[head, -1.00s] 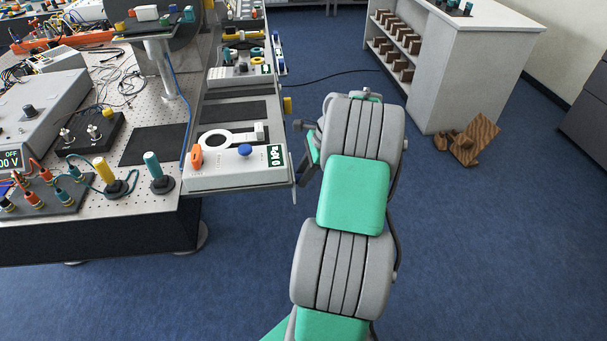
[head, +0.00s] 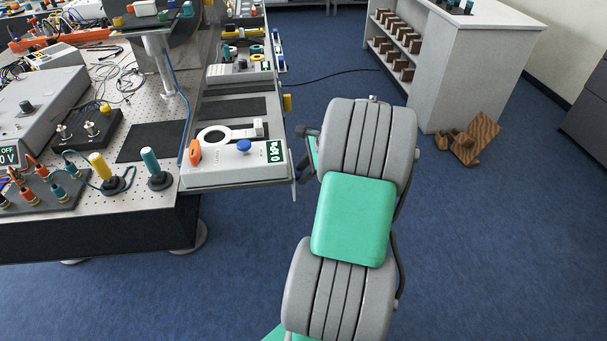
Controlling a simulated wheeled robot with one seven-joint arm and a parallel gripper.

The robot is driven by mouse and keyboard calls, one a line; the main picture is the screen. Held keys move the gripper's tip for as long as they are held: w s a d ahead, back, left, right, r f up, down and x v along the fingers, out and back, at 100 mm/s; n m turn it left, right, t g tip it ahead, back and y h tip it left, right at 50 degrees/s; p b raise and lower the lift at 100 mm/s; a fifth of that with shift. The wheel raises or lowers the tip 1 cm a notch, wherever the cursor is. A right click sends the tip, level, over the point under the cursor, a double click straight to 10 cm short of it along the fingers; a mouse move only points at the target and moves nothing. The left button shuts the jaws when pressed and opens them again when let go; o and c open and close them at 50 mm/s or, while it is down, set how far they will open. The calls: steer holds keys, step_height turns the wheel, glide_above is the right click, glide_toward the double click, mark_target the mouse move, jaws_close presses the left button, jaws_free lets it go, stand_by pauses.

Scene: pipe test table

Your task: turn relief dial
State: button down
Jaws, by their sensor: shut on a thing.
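A pale pressure box (head: 225,174) stands at the near right corner of the bench. It carries a blue knob (head: 243,146), an orange oval handle (head: 194,152), a white ring (head: 212,135) and a small display (head: 276,152) that seems to read 0 kPa. I cannot tell which part is the relief dial, or whether it is hidden. My grey and green arm rises to the right of the bench and bends away beside the box's right end. Its far end is mostly covered by its own links, and I cannot make out the gripper's jaws.
The perforated bench top (head: 135,203) holds a teal-topped post (head: 151,165), a yellow-topped post (head: 101,168) and cables. A white shelf unit (head: 455,75) and wooden pieces (head: 468,143) stand at the right. Blue floor lies open between.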

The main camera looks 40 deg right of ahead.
steer(key=t+h+b, duration=0.1)
steer(key=t+b, duration=0.1)
steer(key=b, duration=0.1)
steer(key=n+t+h+b, duration=0.1)
steer(key=t+b, duration=0.2)
steer(key=s+f+n+t+h+b, duration=0.1)
steer(key=t+h+b, duration=0.1)
steer(key=b, duration=0.1)
steer(key=shift+a+f+t, duration=0.1)
steer(key=shift+a+t, duration=0.2)
steer(key=shift+b, duration=0.3)
steer(key=c, duration=1.1)
jaws_free()
